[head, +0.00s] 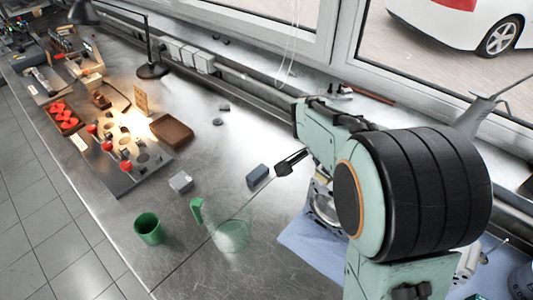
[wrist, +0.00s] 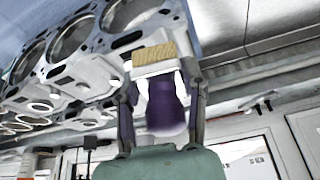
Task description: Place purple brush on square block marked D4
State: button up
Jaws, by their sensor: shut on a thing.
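The purple brush (wrist: 166,108) is held in my gripper (wrist: 160,84) in the wrist view. Its purple part lies between the two fingers, and its tan bristles (wrist: 153,53) stick out beyond the fingertips. In the head view my gripper (head: 289,164) is at the right of the bench's middle, near a blue-grey block (head: 257,175); the brush cannot be made out there. A lighter grey block (head: 181,182) sits further left. No marking is readable on either block, so I cannot tell which is D4.
A green cup (head: 149,229) and a clear jug with a green handle (head: 197,210) stand in front. An engine block (head: 323,207) is on a blue cloth (head: 302,240) beneath my arm. A brown tray (head: 171,132) and a board with red-topped parts (head: 122,160) lie left.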

jog(key=w+a+n+t+y, duration=0.1)
jog(key=w+a+n+y, duration=0.15)
jog(key=a+n, duration=0.95)
jog(key=w+a+n+y, duration=0.1)
jog(key=a+n+y, duration=0.2)
jog(key=a, duration=1.7)
send_near(180, 178)
jog(key=shift+x, duration=1.05)
jog(key=shift+w+a+f, duration=0.35)
jog(key=shift+w, duration=0.3)
jog(key=shift+w+a+f, duration=0.1)
jog(key=shift+f, duration=1.7)
jog(key=shift+f, duration=0.1)
